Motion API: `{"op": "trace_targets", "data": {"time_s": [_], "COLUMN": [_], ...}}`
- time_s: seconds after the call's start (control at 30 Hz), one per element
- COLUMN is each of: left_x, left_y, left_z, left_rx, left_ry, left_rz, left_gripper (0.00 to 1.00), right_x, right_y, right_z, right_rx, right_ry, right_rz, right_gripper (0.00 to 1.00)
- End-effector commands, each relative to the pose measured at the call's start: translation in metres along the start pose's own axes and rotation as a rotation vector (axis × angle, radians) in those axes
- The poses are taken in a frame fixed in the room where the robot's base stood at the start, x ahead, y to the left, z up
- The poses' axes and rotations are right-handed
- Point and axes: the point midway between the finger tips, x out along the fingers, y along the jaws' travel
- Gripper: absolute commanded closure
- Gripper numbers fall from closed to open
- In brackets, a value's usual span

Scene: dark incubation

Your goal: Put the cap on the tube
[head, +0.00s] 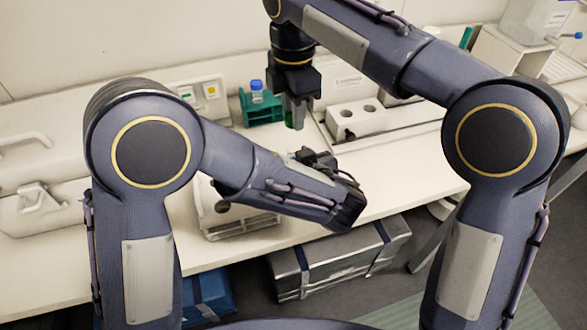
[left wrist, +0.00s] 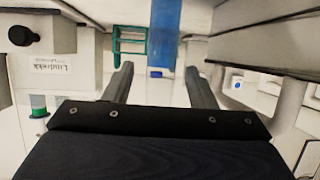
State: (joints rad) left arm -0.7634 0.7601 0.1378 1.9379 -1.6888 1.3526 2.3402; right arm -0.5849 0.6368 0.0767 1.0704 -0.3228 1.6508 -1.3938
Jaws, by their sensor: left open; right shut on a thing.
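My right gripper (head: 295,112) points down above the bench, right of the green rack. It is shut on a narrow green-tinted thing (head: 289,118); the fingers hide much of it, and I cannot tell whether it is the tube. A clear tube with a blue cap (head: 257,88) stands upright in the green rack (head: 262,112). My left gripper (head: 306,154) is low over the bench, below my right gripper. In the left wrist view its fingers (left wrist: 161,90) are open, with nothing gripped. A blue translucent upright thing (left wrist: 165,35) shows beyond and between them, its top edge cut off.
A white block with round holes (head: 356,118) stands right of my right gripper. A switch box (head: 204,98) is at the back left. A white slotted unit (head: 238,222) stands near the front edge, under my left arm. A silver case (head: 330,265) is below the bench.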

Motion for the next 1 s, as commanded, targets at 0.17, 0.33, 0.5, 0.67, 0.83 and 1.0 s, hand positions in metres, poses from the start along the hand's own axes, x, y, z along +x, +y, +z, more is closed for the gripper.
{"op": "trace_targets", "data": {"time_s": [0.17,0.33,0.5,0.67,0.83,1.0], "left_x": [0.0032,0.003,0.0028,0.0027,0.0027,0.0027], "left_y": [0.0001,0.0,0.0,0.0,0.0,0.0], "left_z": [-0.0002,-0.0002,-0.0002,-0.0002,-0.0002,-0.0002], "left_rx": [0.0,0.0,-0.001,-0.001,-0.001,-0.001], "left_ry": [0.0,0.0,0.0,0.0,0.0,0.0], "left_rz": [0.0,0.0,0.0,0.0,0.0,0.0], "left_gripper": [0.49,0.49,0.71,0.92,1.0,1.0], "right_x": [-0.0001,-0.0001,0.0,0.0,0.0,0.0098], "right_y": [0.0,0.0,0.0,0.0,0.0,-0.0003], "right_z": [0.0,0.0,0.0,0.0,0.0,0.0001], "right_rx": [0.0,0.0,0.0,0.0,0.0,0.0], "right_ry": [0.0,0.0,0.0,0.0,0.0,0.0], "right_rz": [0.0,0.0,0.0,0.0,0.0,-0.003], "right_gripper": [0.91,0.91,0.91,0.91,0.91,0.91]}}
